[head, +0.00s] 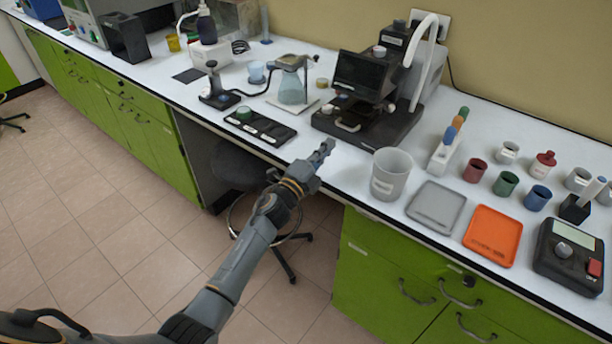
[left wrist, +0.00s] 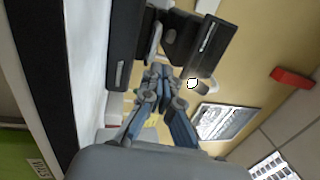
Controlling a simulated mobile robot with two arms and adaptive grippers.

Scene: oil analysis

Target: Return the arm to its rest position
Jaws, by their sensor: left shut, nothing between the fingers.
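My left gripper (head: 320,155) reaches in from the lower left in the head view, over the front edge of the white bench. It is shut and empty. It sits between the black tray with small items (head: 260,128) and the light grey cup (head: 391,174), apart from both as far as I can tell. In the left wrist view its fingers (left wrist: 160,78) are closed together in the middle, with the wall and dark instrument parts beyond. My right gripper is not in view.
A black instrument (head: 368,90) stands behind the gripper. A grey tray (head: 437,205), an orange tray (head: 493,236), small coloured cups and a dark meter (head: 570,258) fill the right of the bench. A round stool (head: 240,165) stands under the bench.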

